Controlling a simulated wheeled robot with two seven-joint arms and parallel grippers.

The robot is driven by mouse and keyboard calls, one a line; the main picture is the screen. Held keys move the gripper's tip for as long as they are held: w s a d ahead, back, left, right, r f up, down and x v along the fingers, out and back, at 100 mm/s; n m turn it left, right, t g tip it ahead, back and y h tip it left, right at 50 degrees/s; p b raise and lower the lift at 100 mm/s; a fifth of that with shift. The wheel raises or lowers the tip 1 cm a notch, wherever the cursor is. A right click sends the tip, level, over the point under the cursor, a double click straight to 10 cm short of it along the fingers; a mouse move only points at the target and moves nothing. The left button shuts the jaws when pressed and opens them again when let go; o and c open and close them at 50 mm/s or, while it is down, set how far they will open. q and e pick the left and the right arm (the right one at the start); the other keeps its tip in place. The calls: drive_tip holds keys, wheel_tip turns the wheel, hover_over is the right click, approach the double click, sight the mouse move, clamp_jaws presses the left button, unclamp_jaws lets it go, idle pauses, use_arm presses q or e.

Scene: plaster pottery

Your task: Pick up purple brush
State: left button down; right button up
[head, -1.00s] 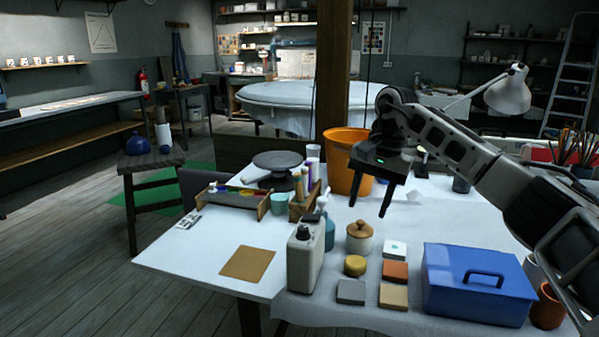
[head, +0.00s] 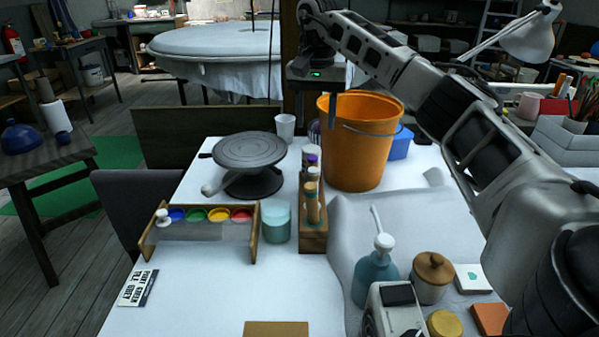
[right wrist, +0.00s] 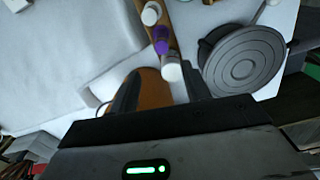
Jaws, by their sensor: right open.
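A purple item (head: 312,160) stands among bottles in a narrow wooden rack (head: 314,240) mid-table. Its purple part also shows in the right wrist view (right wrist: 162,40). I cannot tell whether it is the purple brush, and no other clearly purple brush shows. My right gripper (head: 317,108) is open and empty, raised by the left rim of the orange bucket, above and beyond the rack. In the right wrist view, the bottles lie just past its fingertips (right wrist: 156,85), with orange showing between the fingers. My left gripper is not in view.
The orange bucket (head: 360,145) stands right of the rack. A grey turntable (head: 250,150), a paint tray (head: 205,235) and a teal jar (head: 276,222) are to its left. A teal pump bottle (head: 375,275) and lidded jar (head: 432,280) stand in front. The table's front left is mostly clear.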

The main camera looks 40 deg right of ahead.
sight(316, 157)
drive_tip(key=f, duration=0.7)
drive_tip(key=shift+s+b, duration=0.25)
drive_tip(key=shift+b, duration=0.05)
drive_tip(key=shift+w+a+f, duration=0.1)
drive_tip(key=shift+a+f, duration=0.05)
drive_tip(key=shift+f, duration=1.45)
drive_tip(key=shift+w+a+f, duration=0.1)
drive_tip(key=shift+a+f, duration=0.05)
drive_tip(key=shift+f, duration=1.4)
clamp_jaws()
